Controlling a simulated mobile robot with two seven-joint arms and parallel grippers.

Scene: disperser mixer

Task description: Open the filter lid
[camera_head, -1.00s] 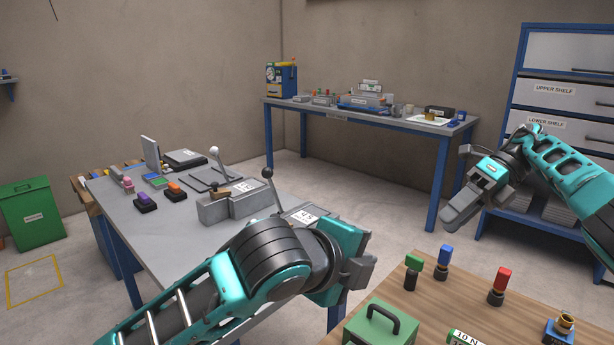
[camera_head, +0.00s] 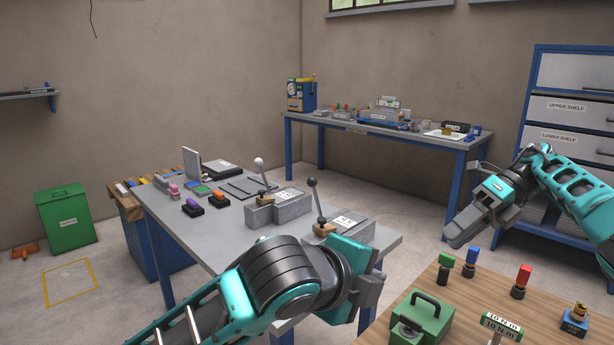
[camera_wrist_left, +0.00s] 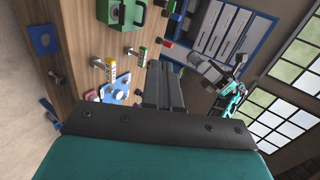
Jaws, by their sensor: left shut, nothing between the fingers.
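I cannot pick out a filter lid for certain. A green box with a dark handle (camera_head: 425,312) stands on the wooden bench at the lower right of the head view; it also shows at the top of the left wrist view (camera_wrist_left: 121,12). My left gripper (camera_head: 368,292) is left of that box, apart from it, with its fingertips partly hidden behind the wrist. In the left wrist view its fingers (camera_wrist_left: 165,90) are together and empty. My right gripper (camera_head: 462,230) is above the bench's far side, and its finger gap cannot be made out.
The wooden bench (camera_head: 480,310) holds green, blue and red-topped pegs, a "10 N m" sign (camera_head: 502,325) and a brass fitting on a blue base (camera_head: 574,318). A grey table (camera_head: 200,240) with two lever blocks stands left. A back table (camera_head: 420,138) and labelled shelves (camera_head: 570,110) stand beyond.

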